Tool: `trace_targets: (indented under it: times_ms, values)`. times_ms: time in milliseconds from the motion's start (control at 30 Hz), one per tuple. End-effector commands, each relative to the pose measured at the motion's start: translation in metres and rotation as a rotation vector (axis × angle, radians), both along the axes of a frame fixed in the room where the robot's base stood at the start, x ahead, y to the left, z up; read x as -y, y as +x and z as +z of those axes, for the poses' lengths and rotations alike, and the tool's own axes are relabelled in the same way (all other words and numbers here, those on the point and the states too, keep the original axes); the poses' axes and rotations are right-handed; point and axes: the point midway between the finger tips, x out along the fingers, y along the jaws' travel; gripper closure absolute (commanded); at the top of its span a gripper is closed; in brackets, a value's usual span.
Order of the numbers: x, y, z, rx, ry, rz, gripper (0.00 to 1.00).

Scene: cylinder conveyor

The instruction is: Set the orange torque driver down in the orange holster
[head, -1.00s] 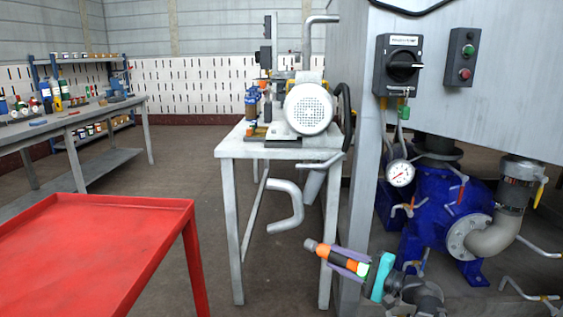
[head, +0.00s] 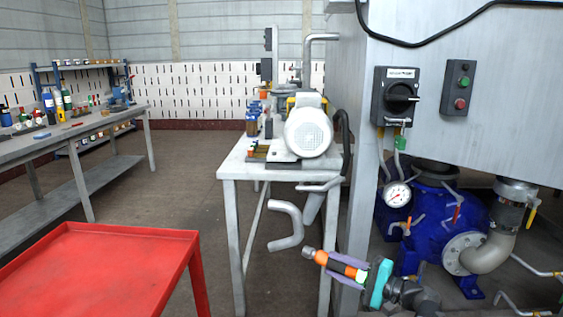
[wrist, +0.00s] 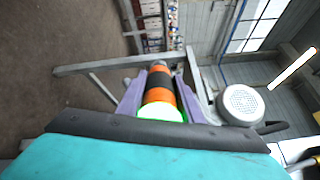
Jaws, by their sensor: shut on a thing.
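My gripper (head: 343,269) is at the lower right of the head view, with purple fingers shut on the orange torque driver (head: 342,266). The driver has orange and black bands and a grey tip that points left, away from my wrist. In the wrist view the driver (wrist: 158,92) lies between the two purple fingers of my gripper (wrist: 158,100), with a white and green ring at its near end. It is held in the air in front of the grey workbench's leg. I cannot make out the orange holster in either view.
A grey workbench (head: 228,172) with a motor (head: 308,132) stands ahead. A red table (head: 90,275) is at the lower left. A long bench (head: 60,140) stands further left. A blue pump (head: 430,215) and a grey cabinet are at right. Open floor lies between red table and workbench.

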Motion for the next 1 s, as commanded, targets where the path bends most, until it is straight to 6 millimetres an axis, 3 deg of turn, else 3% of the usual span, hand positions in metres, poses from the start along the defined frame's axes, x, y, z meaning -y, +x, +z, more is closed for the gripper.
trace_targets:
  times_ms: [33, 1000]
  values:
    - [0.000, 0.000, 0.012, 0.002, 0.003, 0.000, 0.99]
    - [0.001, 0.000, 0.097, 0.002, 0.002, -0.001, 0.99]
